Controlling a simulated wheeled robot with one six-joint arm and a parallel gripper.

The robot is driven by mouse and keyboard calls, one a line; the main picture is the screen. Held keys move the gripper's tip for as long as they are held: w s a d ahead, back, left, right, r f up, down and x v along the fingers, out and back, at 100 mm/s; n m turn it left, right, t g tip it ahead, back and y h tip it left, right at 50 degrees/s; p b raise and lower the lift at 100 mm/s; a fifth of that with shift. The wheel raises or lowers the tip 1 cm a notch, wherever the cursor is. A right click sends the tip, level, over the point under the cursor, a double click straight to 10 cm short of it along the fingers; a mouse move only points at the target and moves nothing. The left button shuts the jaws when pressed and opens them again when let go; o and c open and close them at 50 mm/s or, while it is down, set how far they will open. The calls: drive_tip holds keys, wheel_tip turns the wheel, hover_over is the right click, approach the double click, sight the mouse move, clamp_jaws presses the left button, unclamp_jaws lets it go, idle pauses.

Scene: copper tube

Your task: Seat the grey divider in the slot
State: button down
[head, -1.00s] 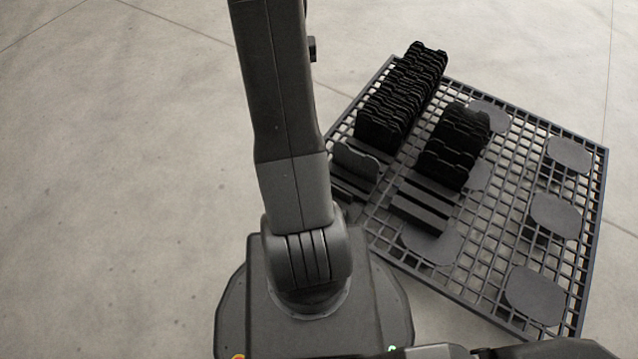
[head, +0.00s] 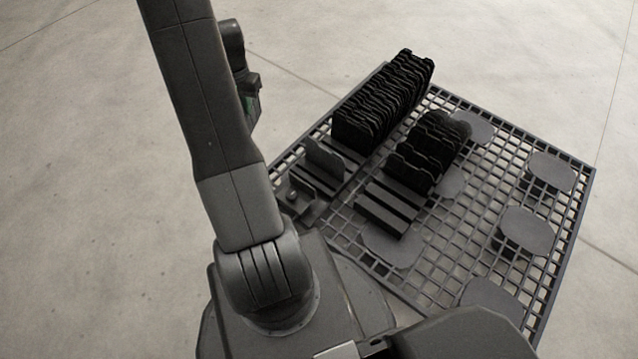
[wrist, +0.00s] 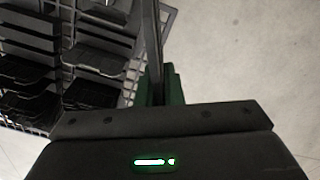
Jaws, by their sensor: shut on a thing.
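My gripper (wrist: 158,88), with green fingers, is shut on a thin grey plate, the grey divider (wrist: 151,40), seen nearly edge-on in the wrist view. In the head view only part of the gripper's dark body and a green patch show beside my arm, and the held divider cannot be made out. The gripper is left of the rack rows, apart from them. The left row (head: 378,108) holds several black dividers, with one grey plate (head: 324,160) standing near its front. The right row (head: 428,150) holds several black dividers behind bare slotted bars (head: 388,207). Which slot is meant cannot be told.
The rows stand on a dark grid platform (head: 480,205) with several flat rounded pads (head: 527,230). A small bracket-like fixture (head: 300,195) sits at the left row's near end. Open concrete floor (head: 90,180) lies left of my arm.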

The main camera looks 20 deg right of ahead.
drive_tip(key=s+d+f+m+p, duration=0.1)
drive_tip(key=s+d+f+m, duration=0.2)
drive_tip(key=d+f+m, duration=0.7)
drive_tip(key=s+d+f+m+p, duration=0.1)
drive_tip(key=s+d+f+m, duration=0.2)
drive_tip(key=d+f+m, duration=0.75)
wheel_tip(320, 180, down, 7)
drive_tip(key=a+m+b, duration=0.2)
drive_tip(key=shift+s+a+m, duration=0.2)
drive_tip(key=shift+s+m, duration=0.05)
drive_tip(key=shift+m, duration=0.1)
drive_tip(key=shift+f, duration=0.15)
drive_tip(key=shift+f+b, duration=0.15)
drive_tip(key=shift+b, duration=0.25)
drive_tip(key=c, duration=1.6)
unclamp_jaws()
drive_tip(key=shift+o, duration=0.2)
